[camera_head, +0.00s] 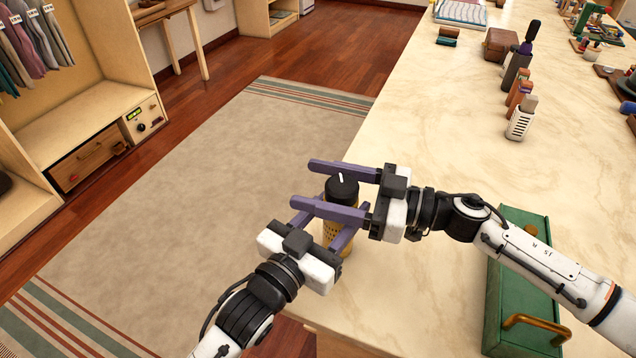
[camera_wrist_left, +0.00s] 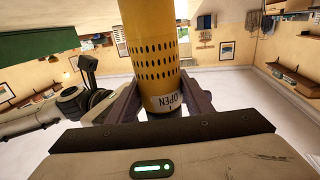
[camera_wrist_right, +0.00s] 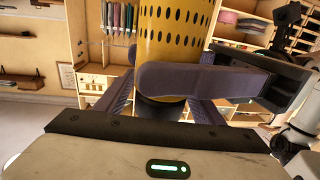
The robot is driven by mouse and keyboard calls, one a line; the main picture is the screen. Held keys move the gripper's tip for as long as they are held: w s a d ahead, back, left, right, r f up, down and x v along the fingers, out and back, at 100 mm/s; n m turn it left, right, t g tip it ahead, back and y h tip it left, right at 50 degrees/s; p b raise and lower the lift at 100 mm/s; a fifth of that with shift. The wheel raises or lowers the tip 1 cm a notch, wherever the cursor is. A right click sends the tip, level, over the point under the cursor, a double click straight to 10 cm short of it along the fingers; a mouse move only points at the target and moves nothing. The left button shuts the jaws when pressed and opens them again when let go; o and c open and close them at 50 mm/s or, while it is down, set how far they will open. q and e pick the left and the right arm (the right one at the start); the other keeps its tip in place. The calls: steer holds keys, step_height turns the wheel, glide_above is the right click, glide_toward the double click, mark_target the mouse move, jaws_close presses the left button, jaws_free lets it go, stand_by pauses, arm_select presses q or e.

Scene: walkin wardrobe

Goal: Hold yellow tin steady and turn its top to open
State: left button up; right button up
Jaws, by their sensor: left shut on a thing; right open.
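The yellow tin (camera_head: 331,231) stands upright near the counter's left edge. It has rows of dark holes and a black top (camera_head: 342,188) with a white mark. My left gripper (camera_head: 323,228) is shut on the yellow body, below the top. In the left wrist view the tin (camera_wrist_left: 155,62) shows an OPEN label between the fingers. My right gripper (camera_head: 304,185) is open, with one finger on each side of the black top; I cannot tell if either touches it. In the right wrist view a purple finger crosses in front of the tin (camera_wrist_right: 175,35) and partly hides it.
A green box (camera_head: 520,255) with a brass handle lies on the pale counter (camera_head: 430,150), under my right forearm. Several bottles and brushes, such as a white holder (camera_head: 520,124), stand farther back. The counter's middle is clear. A rug (camera_head: 230,160) covers the floor at left.

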mark_target(327, 197)
steer(key=shift+a, duration=0.1)
steer(key=c, duration=1.1)
steer(key=shift+o, duration=0.2)
steer(key=shift+n+g, duration=0.4)
steer(key=shift+g, duration=0.2)
steer(key=shift+s+f+n+g+h, duration=0.1)
steer(key=shift+s+n+g+h, duration=0.25)
steer(key=shift+n+g, duration=1.15)
steer(key=shift+s+r+n+g+h, duration=0.15)
steer(key=shift+s+n+g, duration=0.5)
steer(key=shift+g, duration=1.45)
steer(key=shift+s+f+n+g+h, duration=0.15)
steer(key=shift+n+g+h, duration=0.15)
steer(key=shift+n+g, duration=1.3)
steer(key=shift+g+h, duration=0.3)
steer(key=shift+g, duration=0.2)
steer(key=shift+s+d+n+g, duration=0.3)
steer(key=shift+s+n+g, duration=0.05)
steer(key=shift+g, duration=0.15)
